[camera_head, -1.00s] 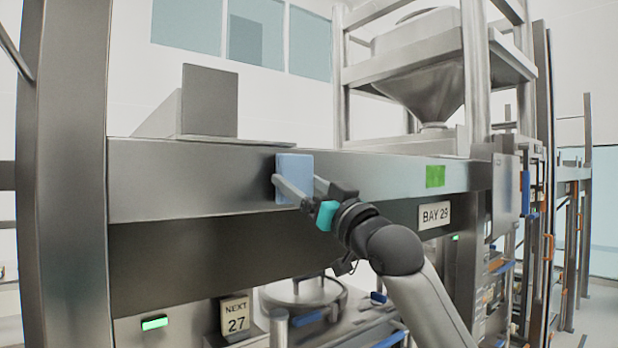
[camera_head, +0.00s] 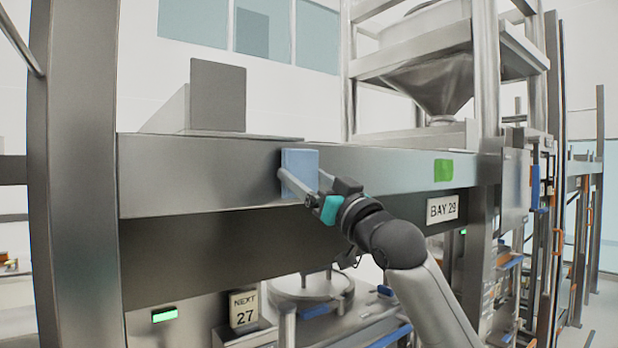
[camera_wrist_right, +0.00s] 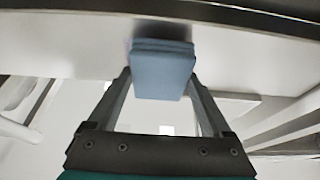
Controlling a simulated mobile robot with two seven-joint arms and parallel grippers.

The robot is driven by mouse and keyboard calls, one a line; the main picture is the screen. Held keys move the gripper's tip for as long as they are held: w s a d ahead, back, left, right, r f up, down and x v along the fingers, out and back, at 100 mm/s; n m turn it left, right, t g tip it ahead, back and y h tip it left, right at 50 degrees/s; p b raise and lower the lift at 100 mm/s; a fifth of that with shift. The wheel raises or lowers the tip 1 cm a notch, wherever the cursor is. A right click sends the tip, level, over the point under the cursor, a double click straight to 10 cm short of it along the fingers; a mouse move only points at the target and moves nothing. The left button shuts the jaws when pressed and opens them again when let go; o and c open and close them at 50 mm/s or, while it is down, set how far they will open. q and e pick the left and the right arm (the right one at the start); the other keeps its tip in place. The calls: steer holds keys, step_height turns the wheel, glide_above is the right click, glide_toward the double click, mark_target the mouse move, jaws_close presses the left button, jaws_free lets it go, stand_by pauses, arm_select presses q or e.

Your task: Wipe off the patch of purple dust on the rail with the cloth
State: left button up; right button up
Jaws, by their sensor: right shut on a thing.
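The blue cloth (camera_head: 303,161), a folded pad, lies against the front face of the steel rail (camera_head: 200,185), up near its top edge. My right gripper (camera_head: 301,180) is shut on the cloth, one finger at each side. In the right wrist view the cloth (camera_wrist_right: 163,72) sits between the fingers and its far end meets the rail (camera_wrist_right: 70,50). A faint purplish tint (camera_wrist_right: 127,45) shows on the rail just left of the cloth there. In the head view no purple dust shows clearly; the cloth may cover it. My left gripper is not in view.
A green patch (camera_head: 443,170) is on the rail to the right, above a BAY 29 sign (camera_head: 442,208). A grey box-like block (camera_head: 217,95) stands above the rail. A steel hopper (camera_head: 432,80) stands behind. A NEXT 27 sign (camera_head: 243,309) is below.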

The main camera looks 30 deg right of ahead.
steer(key=shift+w+p, duration=0.45)
steer(key=shift+w, duration=0.25)
steer(key=shift+w+d, duration=0.1)
steer(key=shift+d, duration=1.85)
steer(key=shift+a, duration=2)
steer(key=shift+f, duration=0.1)
steer(key=shift+s+f+b, duration=0.1)
steer(key=shift+s+b, duration=0.35)
steer(key=shift+s, duration=0.25)
steer(key=s+b, duration=0.1)
steer(key=s, duration=0.3)
steer(key=shift+d, duration=0.15)
steer(key=shift+s+r, duration=0.2)
steer(key=shift+s, duration=0.05)
